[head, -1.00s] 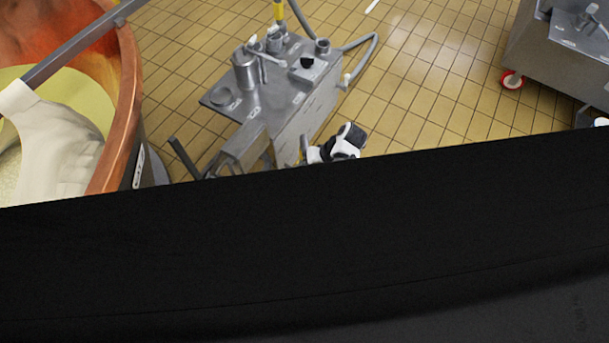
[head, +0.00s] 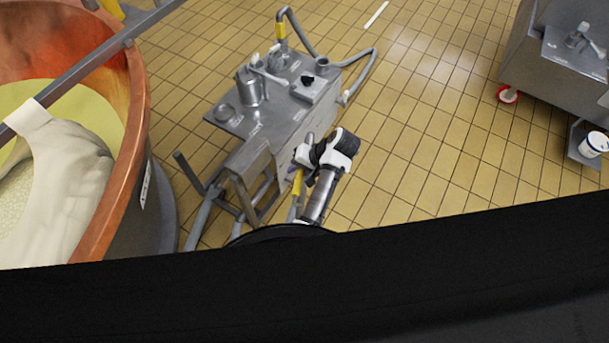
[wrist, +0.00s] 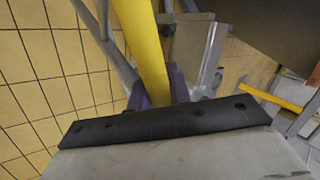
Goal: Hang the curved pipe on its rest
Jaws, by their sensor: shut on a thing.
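My gripper (head: 300,168) is beside the near end of a grey metal cart in the head view. It is shut on the yellow section of the curved pipe (head: 297,184). In the wrist view this yellow section (wrist: 147,50) runs up between the purple fingers (wrist: 180,84). Much of the pipe is hidden behind my arm and the black foreground, so I cannot tell its full curve. I cannot make out for certain which part is its rest, or whether the pipe touches the cart frame.
The metal cart (head: 270,125) carries fittings and another bent pipe with a yellow band (head: 281,30). A copper vat (head: 128,165) with pale cloth stands at left. A wheeled steel unit (head: 550,70) and a white bucket (head: 594,144) are at right. Tiled floor (head: 430,130) between is clear.

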